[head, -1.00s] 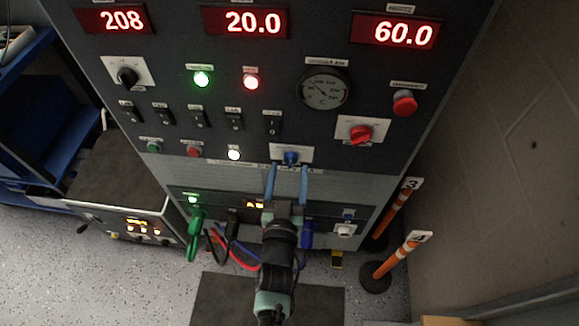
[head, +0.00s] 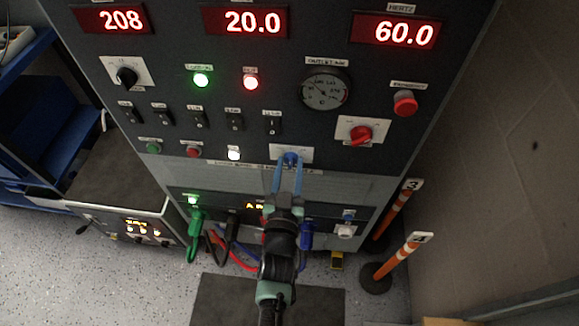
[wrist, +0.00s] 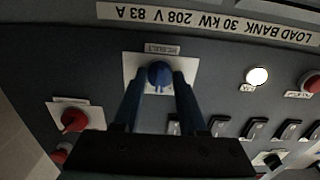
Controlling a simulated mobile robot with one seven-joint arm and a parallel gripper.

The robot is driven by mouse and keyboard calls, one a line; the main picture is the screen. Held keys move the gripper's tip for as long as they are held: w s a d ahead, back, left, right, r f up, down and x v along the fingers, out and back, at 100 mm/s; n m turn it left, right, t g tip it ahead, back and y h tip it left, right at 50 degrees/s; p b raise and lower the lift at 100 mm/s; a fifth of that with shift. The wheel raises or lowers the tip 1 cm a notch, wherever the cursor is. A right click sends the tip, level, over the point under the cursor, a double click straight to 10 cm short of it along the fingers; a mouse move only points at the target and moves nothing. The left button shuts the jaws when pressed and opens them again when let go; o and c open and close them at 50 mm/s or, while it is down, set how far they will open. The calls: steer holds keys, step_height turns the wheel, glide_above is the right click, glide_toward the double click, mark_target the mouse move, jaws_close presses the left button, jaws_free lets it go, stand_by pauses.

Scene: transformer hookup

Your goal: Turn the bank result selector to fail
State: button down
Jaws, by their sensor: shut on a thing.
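The bank result selector is a blue knob (wrist: 159,75) on a white plate labelled RESULT (wrist: 133,68), which appears upside down in the wrist view. In the head view the knob (head: 291,159) sits low on the dark panel, at the ends of my fingers. My gripper (head: 289,167) reaches up to it with two blue fingers, shut on the knob from both sides. In the wrist view my gripper (wrist: 160,85) has one finger on each side of the knob. The plate's position markings are too small to read.
A red rotary switch (head: 360,134) on a white plate and a red push button (head: 405,103) are to the right. Several black rocker switches (head: 197,119) and a lit white lamp (head: 234,154) are to the left. Green (head: 195,222) and blue (head: 306,236) plugs hang below.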

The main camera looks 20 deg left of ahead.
steer(key=shift+m, duration=0.3)
steer(key=m+b, duration=0.2)
steer(key=m, duration=0.1)
steer(key=shift+f, duration=0.15)
steer(key=m+b, duration=0.1)
steer(key=m, duration=0.4)
steer(key=shift+b, duration=0.4)
steer(key=shift+m, duration=0.3)
steer(key=shift+c, duration=2.3)
jaws_free()
steer(key=shift+s, duration=0.1)
steer(key=v, duration=1.2)
steer(key=shift+s+r, duration=0.2)
steer(key=shift+s, duration=0.2)
